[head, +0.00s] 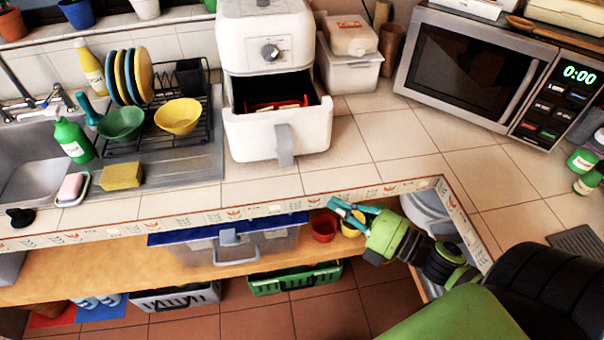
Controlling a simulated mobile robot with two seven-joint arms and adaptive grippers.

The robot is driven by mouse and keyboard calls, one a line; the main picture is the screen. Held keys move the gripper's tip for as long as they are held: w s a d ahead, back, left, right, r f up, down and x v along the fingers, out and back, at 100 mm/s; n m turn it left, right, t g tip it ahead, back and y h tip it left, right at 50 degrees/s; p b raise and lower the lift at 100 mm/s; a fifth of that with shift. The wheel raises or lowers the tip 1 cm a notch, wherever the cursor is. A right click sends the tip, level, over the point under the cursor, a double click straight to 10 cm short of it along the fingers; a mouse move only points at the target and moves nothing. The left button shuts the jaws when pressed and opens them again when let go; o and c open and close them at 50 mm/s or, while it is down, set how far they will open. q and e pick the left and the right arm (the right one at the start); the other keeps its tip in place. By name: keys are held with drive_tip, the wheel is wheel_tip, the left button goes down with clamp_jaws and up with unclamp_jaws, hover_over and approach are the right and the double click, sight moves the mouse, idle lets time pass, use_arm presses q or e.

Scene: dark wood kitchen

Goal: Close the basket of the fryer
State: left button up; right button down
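The white air fryer (268,38) stands on the tiled counter, with a round dial on its front. Its basket (300,135) is pulled out toward me; the dark inside shows with something red in it. A grey handle (285,146) is on the basket's front. My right gripper (337,207), green with teal fingers, is open and empty. In the picture it is below and right of the basket, by the counter's front edge and apart from the basket. My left gripper is not in view.
A microwave (470,72) stands to the right, and a lidded container (350,70) is beside the fryer. A dish rack (160,135) with plates and bowls is left. Counter right of the basket is clear. A shelf below holds a blue-lidded box (228,232).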

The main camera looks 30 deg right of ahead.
drive_tip(key=p, duration=0.4)
approach(280, 162)
drive_tip(key=w+a, duration=0.1)
drive_tip(key=a, duration=0.3)
drive_tip(key=shift+w+d+r, duration=0.1)
drive_tip(key=shift+w+d, duration=0.25)
drive_tip(key=shift+w, duration=0.55)
drive_tip(key=shift+w+d, duration=0.35)
drive_tip(key=shift+w, duration=0.55)
